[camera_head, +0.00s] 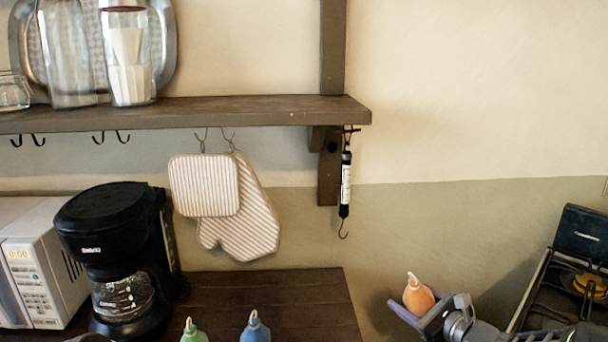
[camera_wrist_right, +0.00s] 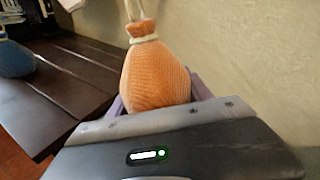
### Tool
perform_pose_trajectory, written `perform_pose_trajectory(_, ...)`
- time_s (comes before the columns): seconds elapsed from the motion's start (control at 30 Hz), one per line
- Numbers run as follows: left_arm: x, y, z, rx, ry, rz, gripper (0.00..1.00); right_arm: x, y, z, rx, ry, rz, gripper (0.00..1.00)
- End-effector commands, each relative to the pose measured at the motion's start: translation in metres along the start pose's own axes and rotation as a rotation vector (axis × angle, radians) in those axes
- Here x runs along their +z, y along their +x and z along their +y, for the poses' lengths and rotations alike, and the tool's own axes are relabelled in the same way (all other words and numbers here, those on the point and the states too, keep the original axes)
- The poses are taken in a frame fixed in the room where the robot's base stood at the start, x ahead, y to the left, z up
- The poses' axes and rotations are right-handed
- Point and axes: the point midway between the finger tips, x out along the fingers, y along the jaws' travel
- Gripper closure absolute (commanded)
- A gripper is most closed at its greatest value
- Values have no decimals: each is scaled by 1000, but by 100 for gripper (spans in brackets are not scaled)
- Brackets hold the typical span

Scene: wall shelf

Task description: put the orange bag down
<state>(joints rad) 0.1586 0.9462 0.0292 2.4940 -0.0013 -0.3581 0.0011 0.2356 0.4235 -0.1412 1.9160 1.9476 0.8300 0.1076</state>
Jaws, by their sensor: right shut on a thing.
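The orange bag (camera_head: 418,296) is a small rounded sack with a tied neck. My right gripper (camera_head: 424,312) is shut on it and holds it in the open space to the right of the dark wooden counter. In the right wrist view the orange bag (camera_wrist_right: 155,75) stands upright between the fingers, its neck and cord at the top; its lower part is hidden by the gripper. My left gripper is not in view.
A green bag (camera_head: 193,332) and a blue bag (camera_head: 255,328) stand at the front of the counter (camera_head: 290,292). A coffee maker (camera_head: 120,225) and microwave (camera_head: 35,250) are at left. A stove (camera_head: 575,262) is at right. A wall shelf (camera_head: 230,108) with hooks hangs above.

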Motion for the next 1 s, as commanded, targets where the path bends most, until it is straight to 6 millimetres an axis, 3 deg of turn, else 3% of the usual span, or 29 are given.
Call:
perform_pose_trajectory(0.27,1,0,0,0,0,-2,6,-40,-33,49,125,-18,-52,100)
perform_pose_trajectory(0.43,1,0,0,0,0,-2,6,-63,-68,98,245,-37,-100,100)
perform_pose_trajectory(0.63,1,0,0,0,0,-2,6,-71,-111,152,377,-63,-156,100)
perform_pose_trajectory(0.8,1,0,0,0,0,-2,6,-70,-124,168,416,-74,-172,100)
perform_pose_trajectory(1.0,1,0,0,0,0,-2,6,-70,-124,169,418,-75,-173,100)
